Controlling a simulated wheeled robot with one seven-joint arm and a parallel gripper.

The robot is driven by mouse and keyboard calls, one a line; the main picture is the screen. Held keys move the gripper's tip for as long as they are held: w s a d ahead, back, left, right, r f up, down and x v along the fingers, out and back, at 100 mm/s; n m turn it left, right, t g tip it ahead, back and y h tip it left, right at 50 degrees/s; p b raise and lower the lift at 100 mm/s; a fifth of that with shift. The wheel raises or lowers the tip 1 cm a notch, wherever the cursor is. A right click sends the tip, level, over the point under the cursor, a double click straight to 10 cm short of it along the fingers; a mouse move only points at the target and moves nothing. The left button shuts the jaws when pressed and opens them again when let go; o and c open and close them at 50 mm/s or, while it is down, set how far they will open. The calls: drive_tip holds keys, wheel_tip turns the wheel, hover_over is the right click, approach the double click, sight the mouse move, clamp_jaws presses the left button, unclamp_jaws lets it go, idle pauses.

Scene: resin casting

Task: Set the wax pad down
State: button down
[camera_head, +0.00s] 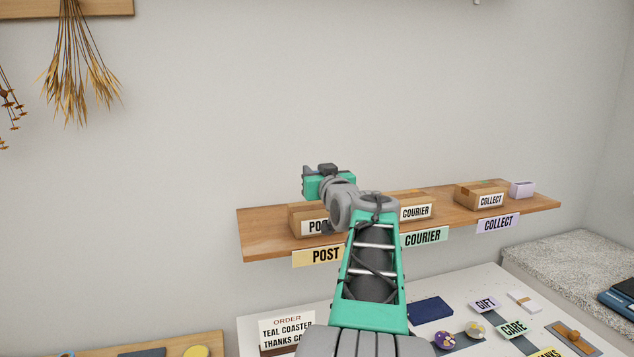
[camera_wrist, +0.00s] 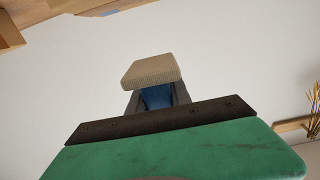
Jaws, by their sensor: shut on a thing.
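My gripper (camera_wrist: 158,98) is raised in front of the pale wall. In the wrist view its grey fingers are shut on the wax pad (camera_wrist: 152,70), a beige, textured block with a blue part below it between the fingers. The pad is clear of any surface in that view. In the head view my gripper (camera_head: 313,184) is above the left end of the wooden shelf in the picture; whether it is over or in front of the shelf is hard to tell. I cannot make out the pad there.
The shelf (camera_head: 268,227) bears cardboard boxes labelled POST, COURIER and COLLECT. Below it, a white table (camera_head: 478,283) holds a navy block (camera_head: 430,310), GIFT and CARE cards, small round pieces and an order sign (camera_head: 287,333). Dried plants (camera_head: 80,80) hang at upper left.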

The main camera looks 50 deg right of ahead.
drive_tip(key=f, duration=0.3)
drive_tip(key=shift+d+f, duration=0.3)
drive_tip(key=shift+f, duration=0.1)
drive_tip(key=shift+f, duration=0.1)
drive_tip(key=shift+f+b, duration=0.3)
drive_tip(key=shift+f+b, duration=0.3)
drive_tip(key=shift+b, duration=0.2)
drive_tip(key=shift+r, duration=0.1)
drive_tip(key=c, duration=1.2)
unclamp_jaws()
drive_tip(key=shift+o, duration=0.2)
